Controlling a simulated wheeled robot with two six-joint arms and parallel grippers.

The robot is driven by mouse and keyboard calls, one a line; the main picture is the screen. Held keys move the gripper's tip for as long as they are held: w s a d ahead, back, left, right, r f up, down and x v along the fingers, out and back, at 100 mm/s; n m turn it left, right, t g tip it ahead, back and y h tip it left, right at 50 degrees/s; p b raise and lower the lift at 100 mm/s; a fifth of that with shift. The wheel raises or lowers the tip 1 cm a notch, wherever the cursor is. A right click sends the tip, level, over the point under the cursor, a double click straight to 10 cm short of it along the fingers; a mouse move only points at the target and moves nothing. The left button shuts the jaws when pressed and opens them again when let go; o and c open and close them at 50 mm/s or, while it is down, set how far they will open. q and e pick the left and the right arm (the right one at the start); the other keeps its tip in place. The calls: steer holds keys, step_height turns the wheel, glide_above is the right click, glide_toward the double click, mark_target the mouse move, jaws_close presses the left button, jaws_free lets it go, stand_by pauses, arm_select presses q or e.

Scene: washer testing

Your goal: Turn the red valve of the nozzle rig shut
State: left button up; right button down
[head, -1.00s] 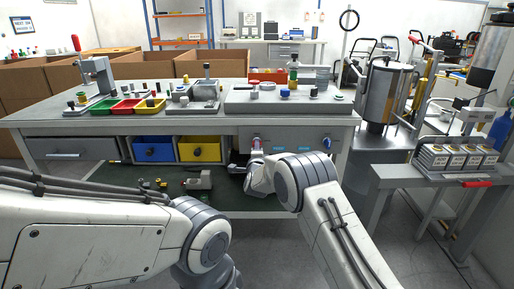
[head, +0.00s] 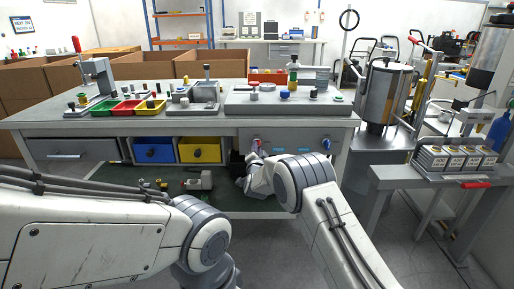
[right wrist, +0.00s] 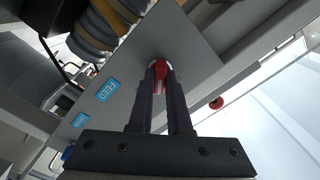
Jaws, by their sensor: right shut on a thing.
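The red valve (head: 257,144) is on the grey front panel (head: 299,140) under the workbench top, left of a blue valve (head: 327,143). My right gripper (right wrist: 160,76) is shut on the red valve's handle (right wrist: 159,67), with a dark finger on each side of it. In the right wrist view the handle runs roughly in line with the fingers. The fingers hide part of the handle. In the head view my right wrist covers much of the gripper. My left arm shows at the lower left, but its gripper is out of view.
Blue labels sit on the panel, one reading FEED (right wrist: 107,91). A blue drawer bin (head: 153,150) and a yellow one (head: 200,150) are to the left. Fittings lie on the lower shelf (head: 110,180). A side table (head: 440,177) with grey units stands right.

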steer(key=n+p, duration=0.2)
steer(key=n, duration=0.7)
steer(key=shift+f+n, duration=0.1)
steer(key=shift+n, duration=0.3)
stand_by(0.4)
steer(key=c, duration=0.9)
jaws_free()
steer(key=shift+o, duration=0.2)
steer(key=shift+s, duration=0.1)
steer(key=s+p, duration=0.2)
steer(key=s, duration=0.8)
steer(key=shift+s, duration=0.15)
